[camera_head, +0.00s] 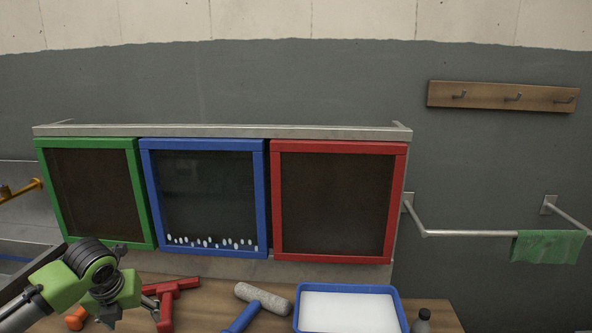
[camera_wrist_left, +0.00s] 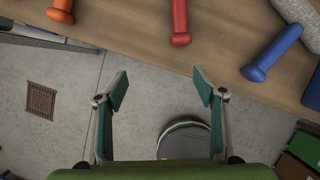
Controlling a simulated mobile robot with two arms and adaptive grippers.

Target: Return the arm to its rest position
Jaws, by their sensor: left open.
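My left arm comes in from the lower left in the head view, with its green and black wrist above the left end of the wooden workbench. My left gripper (camera_wrist_left: 160,90) is open and empty in the left wrist view. Its two fingers stand wide apart over the floor, just off the bench edge. The fingers touch nothing that I can see. My right gripper is not in view.
On the wooden bench (camera_head: 210,290) lie a red tool (camera_head: 166,308), a paint roller (camera_head: 262,299) with a blue handle and a blue-rimmed white tray (camera_head: 350,306). A dark bottle (camera_head: 422,320) stands right. Green (camera_head: 148,245), blue (camera_head: 266,190) and red (camera_head: 400,200) frames stand behind.

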